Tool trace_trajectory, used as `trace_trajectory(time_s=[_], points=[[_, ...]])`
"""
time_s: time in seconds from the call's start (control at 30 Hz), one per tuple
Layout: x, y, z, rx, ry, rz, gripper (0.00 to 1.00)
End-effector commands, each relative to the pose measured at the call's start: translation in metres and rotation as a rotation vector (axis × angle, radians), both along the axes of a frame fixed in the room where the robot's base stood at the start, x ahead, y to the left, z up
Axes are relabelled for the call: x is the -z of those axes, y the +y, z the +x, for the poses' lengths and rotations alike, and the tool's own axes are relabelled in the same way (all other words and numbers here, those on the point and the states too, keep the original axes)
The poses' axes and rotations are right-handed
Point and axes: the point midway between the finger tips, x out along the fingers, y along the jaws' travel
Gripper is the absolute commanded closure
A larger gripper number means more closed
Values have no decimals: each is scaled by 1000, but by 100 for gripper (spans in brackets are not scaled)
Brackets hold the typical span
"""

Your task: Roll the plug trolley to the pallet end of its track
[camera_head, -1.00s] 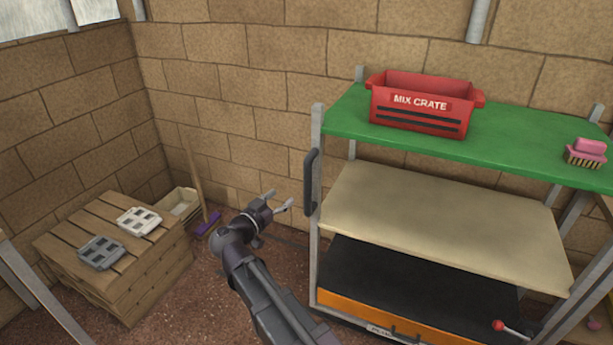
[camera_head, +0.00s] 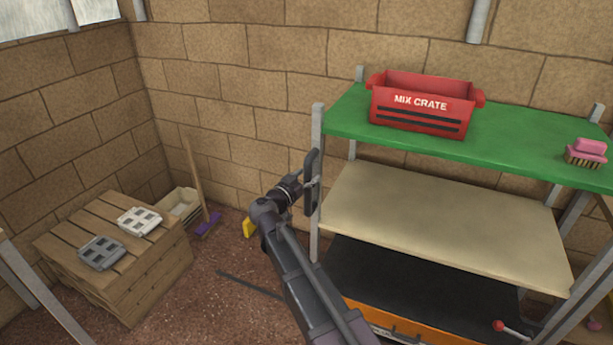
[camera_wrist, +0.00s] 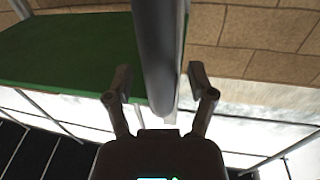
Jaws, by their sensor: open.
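The plug trolley is a grey-framed rack with a green top shelf (camera_head: 500,140), a beige middle shelf (camera_head: 440,225) and a dark lower shelf (camera_head: 420,290). Its dark upright handle (camera_head: 312,165) is on the left front post. My gripper (camera_head: 308,186) is at the handle, its fingers partly hidden in the head view. In the wrist view my open gripper (camera_wrist: 160,78) has one finger on each side of the handle bar (camera_wrist: 157,50), with gaps visible. The wooden pallet stack (camera_head: 75,235) stands at the far left, clear of the trolley.
A red mix crate (camera_head: 420,105) and a pink brush (camera_head: 587,152) sit on the green shelf. A dark strip (camera_head: 250,285) and a yellow block (camera_head: 249,228) lie on the floor between trolley and pallets. A broom (camera_head: 193,175) leans by the wall.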

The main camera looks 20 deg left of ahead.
Motion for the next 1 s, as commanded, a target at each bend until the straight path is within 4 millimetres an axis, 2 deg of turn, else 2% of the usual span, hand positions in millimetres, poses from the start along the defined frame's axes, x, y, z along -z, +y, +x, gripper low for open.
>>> trace_trajectory(time_s=[0.37,0.4,0.63,0.73,0.77,1.0], points=[[0,-2,4,0,0,0,29],[0,-2,4,0,0,0,32],[0,-1,4,0,0,0,100],[0,-1,4,0,0,0,100],[0,4,4,-2,0,0,100],[0,1,7,4,-1,0,100]])
